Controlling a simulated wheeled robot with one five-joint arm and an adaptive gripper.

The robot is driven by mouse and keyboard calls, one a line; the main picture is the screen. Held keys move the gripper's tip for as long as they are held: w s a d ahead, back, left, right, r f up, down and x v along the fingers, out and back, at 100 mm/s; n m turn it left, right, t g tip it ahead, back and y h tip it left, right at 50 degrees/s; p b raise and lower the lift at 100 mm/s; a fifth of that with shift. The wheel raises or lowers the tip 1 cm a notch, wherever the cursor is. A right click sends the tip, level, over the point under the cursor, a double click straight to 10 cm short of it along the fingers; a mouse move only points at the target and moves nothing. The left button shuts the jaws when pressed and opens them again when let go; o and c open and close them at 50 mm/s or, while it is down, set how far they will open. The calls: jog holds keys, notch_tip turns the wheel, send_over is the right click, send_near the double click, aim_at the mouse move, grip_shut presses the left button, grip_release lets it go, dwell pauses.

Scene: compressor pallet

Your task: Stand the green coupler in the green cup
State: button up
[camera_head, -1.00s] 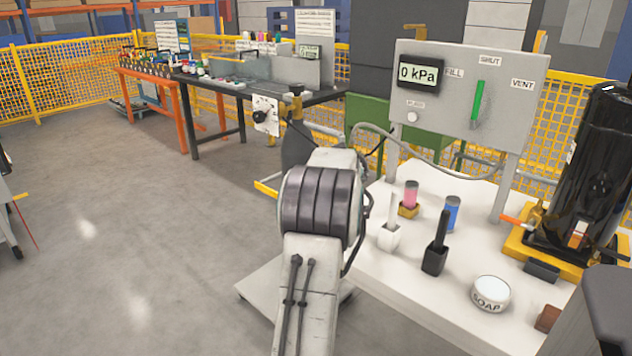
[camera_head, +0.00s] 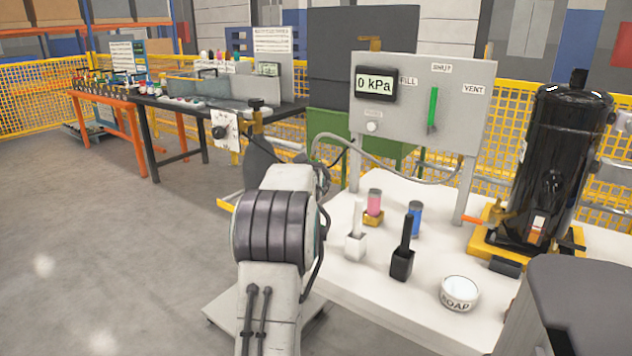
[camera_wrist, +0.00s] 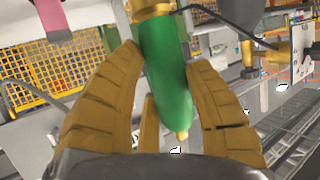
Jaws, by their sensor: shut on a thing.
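The green coupler (camera_wrist: 167,65) is a green cylinder with brass-coloured ends. It shows in the wrist view, tilted in the picture. My gripper (camera_wrist: 160,62), with tan ribbed fingers, is shut on it, one finger on each side. In the head view my grey arm blocks the sight of the gripper and coupler. I cannot make out the green cup in either view.
A white pallet top (camera_head: 405,290) holds white (camera_head: 355,243) and black (camera_head: 402,262) holders, pink (camera_head: 374,202) and blue (camera_head: 415,218) cylinders, a SOAP bowl (camera_head: 459,293) and a black compressor (camera_head: 565,165). A gauge panel (camera_head: 455,125) stands behind. Open floor (camera_head: 110,240) lies left.

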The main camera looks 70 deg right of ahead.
jog(key=shift+f+b, duration=4.6)
jog(key=shift+b, duration=0.6)
jog(key=shift+f+b, duration=0.7)
jog(key=shift+f, duration=0.05)
jog(key=o, duration=1.3)
jog(key=v, duration=1.2)
